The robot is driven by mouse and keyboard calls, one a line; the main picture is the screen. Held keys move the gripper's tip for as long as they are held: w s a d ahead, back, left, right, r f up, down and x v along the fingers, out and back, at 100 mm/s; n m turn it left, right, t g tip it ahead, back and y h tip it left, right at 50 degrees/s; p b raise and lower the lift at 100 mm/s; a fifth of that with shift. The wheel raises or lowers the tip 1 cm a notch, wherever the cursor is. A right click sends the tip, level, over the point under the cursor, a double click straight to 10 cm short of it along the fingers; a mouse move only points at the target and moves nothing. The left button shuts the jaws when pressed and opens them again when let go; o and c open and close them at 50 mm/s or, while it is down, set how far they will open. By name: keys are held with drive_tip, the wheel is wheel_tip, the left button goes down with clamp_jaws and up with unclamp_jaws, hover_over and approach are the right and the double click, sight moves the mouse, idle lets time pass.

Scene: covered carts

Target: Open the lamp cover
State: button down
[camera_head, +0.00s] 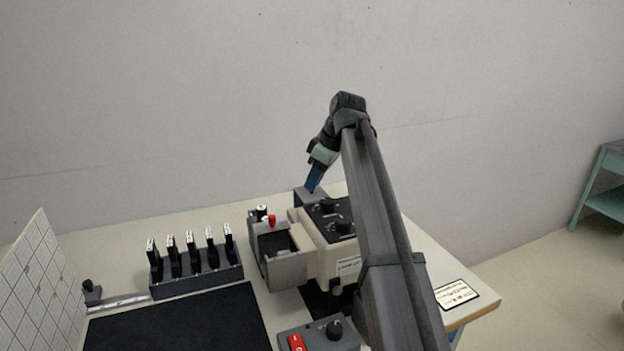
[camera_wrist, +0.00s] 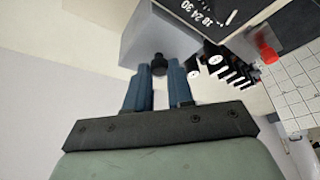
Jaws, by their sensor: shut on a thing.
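A cream machine (camera_head: 312,249) with a black top stands on the bench. At its back is a grey housing (camera_head: 305,196), which I take to be the lamp cover; it also shows large in the wrist view (camera_wrist: 150,38). A small black knob (camera_wrist: 159,61) sticks out of the housing. My gripper (camera_head: 314,187) reaches down to the housing from above. In the wrist view, its two blue fingers (camera_wrist: 158,72) stand on either side of the knob and are shut on it. The housing appears closed; its hinge and far side are hidden.
A grey open-topped box (camera_head: 285,274) with a red knob (camera_head: 271,221) sits at the machine's left. A rack (camera_head: 197,283) holds several black pieces. A control box (camera_head: 333,343) with a red switch is in front. A wall stands behind the bench.

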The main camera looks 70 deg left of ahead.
drive_tip(key=w, duration=0.7)
drive_tip(key=shift+w, duration=0.25)
drive_tip(key=c, duration=1)
unclamp_jaws()
drive_tip(key=v, duration=1.3)
drive_tip(key=shift+w+d+r, duration=0.1)
drive_tip(key=shift+r, duration=0.3)
